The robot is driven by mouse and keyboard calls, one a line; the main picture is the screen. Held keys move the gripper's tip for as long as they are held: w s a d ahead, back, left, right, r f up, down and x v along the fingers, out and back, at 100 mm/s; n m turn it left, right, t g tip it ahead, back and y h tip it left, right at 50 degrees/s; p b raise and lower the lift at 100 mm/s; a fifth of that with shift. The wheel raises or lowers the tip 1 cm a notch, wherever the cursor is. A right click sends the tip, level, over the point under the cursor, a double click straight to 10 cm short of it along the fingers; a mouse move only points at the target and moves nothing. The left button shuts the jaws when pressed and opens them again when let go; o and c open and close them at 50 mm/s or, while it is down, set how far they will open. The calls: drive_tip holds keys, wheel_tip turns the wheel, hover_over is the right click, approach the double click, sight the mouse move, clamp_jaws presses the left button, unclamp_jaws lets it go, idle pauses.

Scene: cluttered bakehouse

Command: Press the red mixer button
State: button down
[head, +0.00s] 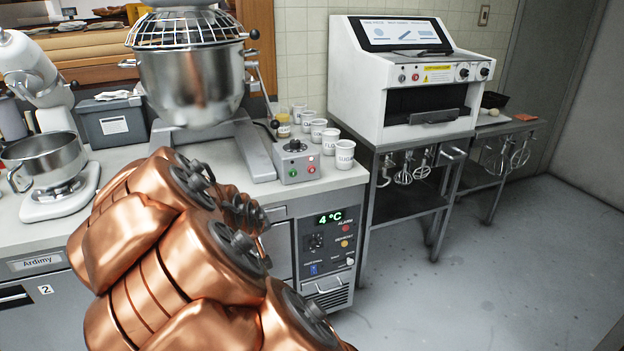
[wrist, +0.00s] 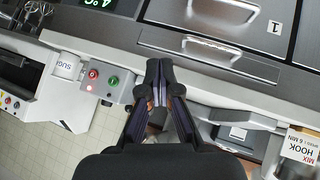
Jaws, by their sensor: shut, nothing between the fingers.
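The grey mixer control box (head: 295,162) stands on the counter in front of the mixer, with a dark knob on top. Its front has a red button (head: 311,169) on the right and a green button (head: 293,173) on the left. In the wrist view, which is turned nearly upside down, the red button (wrist: 93,74) and green button (wrist: 113,80) lie left of my gripper (wrist: 158,66). My gripper is shut and empty, apart from the box, with the green button nearer to it. In the head view my copper arm hides most of the gripper.
The mixer with its steel bowl (head: 190,85) stands behind the box. Several white cups (head: 345,155) stand close to the box's right. A panel with a 4 °C display (head: 330,218) is below the counter. A white machine (head: 405,80) stands right; the floor (head: 480,270) there is clear.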

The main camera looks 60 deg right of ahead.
sight(312, 170)
drive_tip(key=s+d+h+b, duration=0.2)
drive_tip(key=d+h, duration=0.3)
drive_tip(key=d, duration=0.6)
drive_tip(key=s+d+r+g+h+b, duration=0.1)
drive_tip(key=s+d+h+b, duration=0.2)
drive_tip(key=d, duration=0.8)
drive_tip(key=shift+h, duration=1.2)
drive_tip(key=shift+d+r, duration=0.1)
drive_tip(key=shift+r, duration=0.05)
drive_tip(key=shift+w+d+p, duration=0.8)
drive_tip(key=shift+w+p, duration=0.15)
drive_tip(key=shift+w, duration=0.25)
drive_tip(key=shift+w+d+p, duration=0.75)
drive_tip(key=shift+w+p, duration=0.25)
drive_tip(key=shift+w, duration=0.2)
drive_tip(key=shift+w+d+p, duration=0.8)
drive_tip(key=shift+w+p, duration=0.15)
drive_tip(key=shift+w, duration=0.25)
drive_tip(key=shift+w, duration=0.15)
drive_tip(key=shift+w+d, duration=0.2)
drive_tip(key=shift+w, duration=0.05)
